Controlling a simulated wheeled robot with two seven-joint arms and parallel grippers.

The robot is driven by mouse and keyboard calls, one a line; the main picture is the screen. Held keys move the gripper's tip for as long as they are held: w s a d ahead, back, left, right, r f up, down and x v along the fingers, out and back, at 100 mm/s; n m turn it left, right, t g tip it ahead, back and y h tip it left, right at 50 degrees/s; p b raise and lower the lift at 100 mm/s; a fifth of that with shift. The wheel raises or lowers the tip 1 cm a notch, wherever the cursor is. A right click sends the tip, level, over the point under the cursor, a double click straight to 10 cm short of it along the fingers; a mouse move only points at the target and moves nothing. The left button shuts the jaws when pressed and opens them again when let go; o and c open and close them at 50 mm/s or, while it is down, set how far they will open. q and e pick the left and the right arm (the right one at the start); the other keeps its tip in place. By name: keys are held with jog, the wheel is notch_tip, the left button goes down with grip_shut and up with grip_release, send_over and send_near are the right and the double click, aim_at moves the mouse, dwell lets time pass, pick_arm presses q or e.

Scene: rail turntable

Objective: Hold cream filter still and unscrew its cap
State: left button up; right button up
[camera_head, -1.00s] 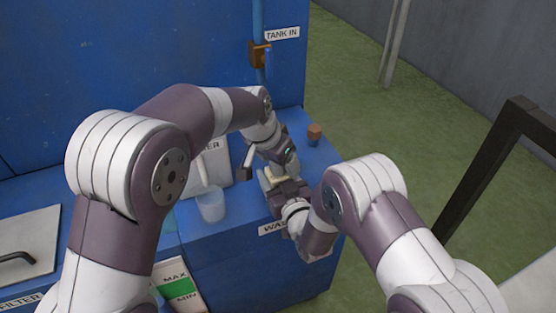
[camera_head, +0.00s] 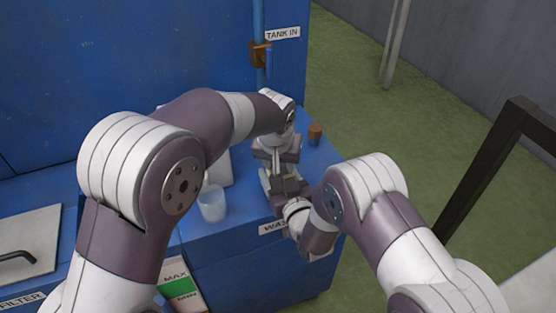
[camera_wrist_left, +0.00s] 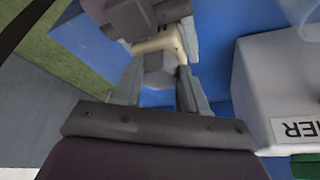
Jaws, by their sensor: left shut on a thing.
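The cream filter (camera_wrist_left: 152,45) shows in the left wrist view as a pale body with a grey cap (camera_wrist_left: 160,68) on its near side. My left gripper (camera_wrist_left: 160,90) has a finger on each side of the cap and is shut on it. In the head view my left gripper (camera_head: 283,182) points down over the blue worktop, and the filter is largely hidden there by the grippers. My right gripper (camera_head: 278,198) is close beside it from the front right.
A translucent cup (camera_head: 212,204) stands left of the grippers on the blue worktop (camera_head: 235,225). A pale labelled container (camera_head: 222,168) is behind it. A small brown cylinder (camera_head: 315,132) stands at the back right. A blue pipe with a brown valve (camera_head: 261,54) rises behind.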

pick_arm(q)
jog(key=shift+w+n, duration=0.1)
jog(key=shift+n, duration=0.2)
pick_arm(e)
jog(key=shift+s+a+f, duration=0.1)
jog(key=shift+s+a, duration=0.05)
pick_arm(q)
jog(key=n, duration=0.1)
jog(key=n+y, duration=0.1)
jog(key=shift+d+n, duration=0.25)
jog(key=shift+n, duration=0.15)
jog(key=n+y, duration=0.1)
jog(key=n, duration=0.2)
jog(key=shift+d+y, duration=0.15)
jog(key=shift+y, duration=0.15)
jog(key=o, duration=1.3)
jog(key=shift+c, duration=0.2)
jog(key=shift+o, duration=0.4)
